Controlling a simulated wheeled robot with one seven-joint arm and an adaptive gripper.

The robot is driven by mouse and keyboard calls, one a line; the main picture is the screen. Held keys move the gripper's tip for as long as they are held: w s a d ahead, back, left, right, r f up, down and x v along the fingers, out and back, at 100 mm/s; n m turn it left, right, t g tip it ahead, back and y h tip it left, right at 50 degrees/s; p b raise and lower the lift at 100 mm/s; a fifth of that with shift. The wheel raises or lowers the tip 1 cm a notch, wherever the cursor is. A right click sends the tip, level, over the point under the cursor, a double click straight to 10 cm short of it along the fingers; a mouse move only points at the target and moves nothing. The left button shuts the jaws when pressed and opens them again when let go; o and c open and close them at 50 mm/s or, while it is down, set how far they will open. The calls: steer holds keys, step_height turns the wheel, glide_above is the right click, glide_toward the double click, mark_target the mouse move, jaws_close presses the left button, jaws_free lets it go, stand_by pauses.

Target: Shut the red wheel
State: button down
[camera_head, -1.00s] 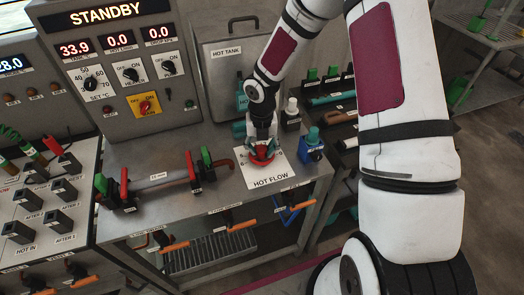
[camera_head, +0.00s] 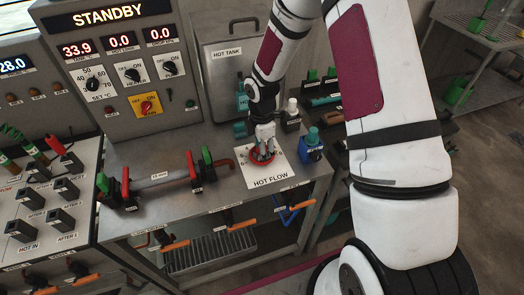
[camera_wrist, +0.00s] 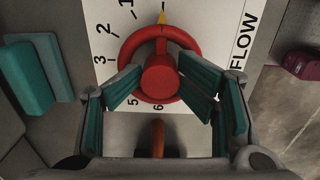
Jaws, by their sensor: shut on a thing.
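The red wheel (camera_head: 262,163) sits on a white plate (camera_head: 252,178) marked HOT FLOW, on the metal bench. In the wrist view its round hub (camera_wrist: 160,79) and rim show between the fingers. A yellow pointer (camera_wrist: 162,18) shows at the wheel's top edge, past the printed 1. Digits 2 and 3 are at the left, 5 and 6 below. My gripper (camera_head: 264,151) is over the wheel; its teal-padded fingers (camera_wrist: 160,85) flank the hub, shut on the wheel. The exact finger contact is hard to see.
A blue bottle (camera_head: 311,147) and a dark white-capped bottle (camera_head: 291,114) stand close right of the wheel. The HOT TANK (camera_head: 234,75) is behind. A pipe with red and green handles (camera_head: 160,177) lies left. The panel (camera_head: 125,75) reads STANDBY.

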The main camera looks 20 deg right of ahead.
steer(key=c, duration=0.5)
jaws_free()
steer(key=shift+f, duration=0.55)
steer(key=shift+r, duration=0.15)
steer(key=shift+r, duration=0.1)
steer(key=shift+r+p, duration=1.05)
steer(key=shift+r, duration=2.5)
step_height(320, 180, up, 12)
